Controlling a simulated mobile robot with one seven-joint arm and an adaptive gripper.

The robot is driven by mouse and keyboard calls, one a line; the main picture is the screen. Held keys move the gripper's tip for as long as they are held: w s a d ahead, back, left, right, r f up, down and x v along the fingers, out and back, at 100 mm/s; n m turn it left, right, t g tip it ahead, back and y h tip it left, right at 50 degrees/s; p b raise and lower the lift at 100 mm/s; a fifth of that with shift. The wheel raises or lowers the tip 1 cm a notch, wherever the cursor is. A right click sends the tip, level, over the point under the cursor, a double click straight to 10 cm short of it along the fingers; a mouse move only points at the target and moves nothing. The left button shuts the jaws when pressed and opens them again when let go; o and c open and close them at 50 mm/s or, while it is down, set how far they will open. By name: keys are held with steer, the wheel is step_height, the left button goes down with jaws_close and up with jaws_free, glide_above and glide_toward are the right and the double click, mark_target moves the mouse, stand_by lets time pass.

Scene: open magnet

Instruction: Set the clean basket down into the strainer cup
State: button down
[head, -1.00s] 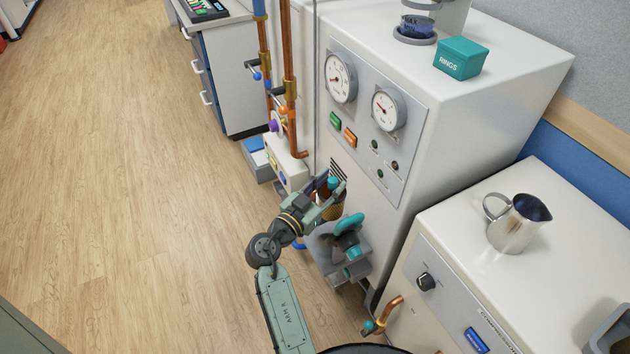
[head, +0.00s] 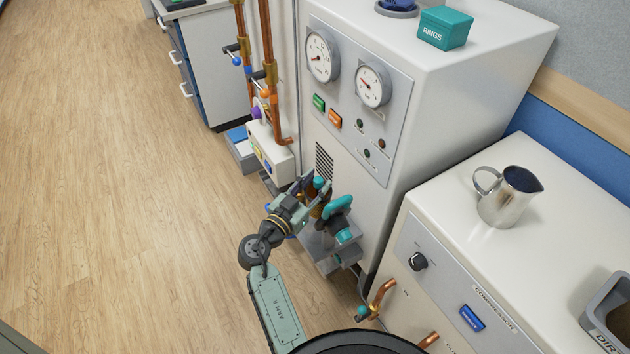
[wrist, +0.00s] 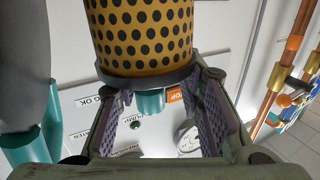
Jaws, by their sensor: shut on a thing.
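My gripper (head: 310,197) is shut on the clean basket, a brass perforated cylinder with a grey rim and teal knob. The basket (wrist: 140,35) fills the top middle of the wrist view, between the fingers (wrist: 158,92). In the head view only a sliver of the basket (head: 317,210) shows, beside the machine's lower front.
The white cabinet (head: 440,130) with gauges stands right behind the gripper. Copper pipes (head: 268,75) and a valve box (head: 270,155) are to the left. The compressor (head: 425,225) with a metal jug (head: 508,195) is at right. The floor at left is clear.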

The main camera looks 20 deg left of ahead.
mark_target(308, 202)
steer(key=shift+f+b, duration=2.05)
steer(key=shift+b, duration=0.25)
steer(key=shift+a+b, duration=0.1)
steer(key=shift+b, duration=0.9)
steer(key=shift+f+b, duration=1.05)
steer(key=shift+b, duration=0.35)
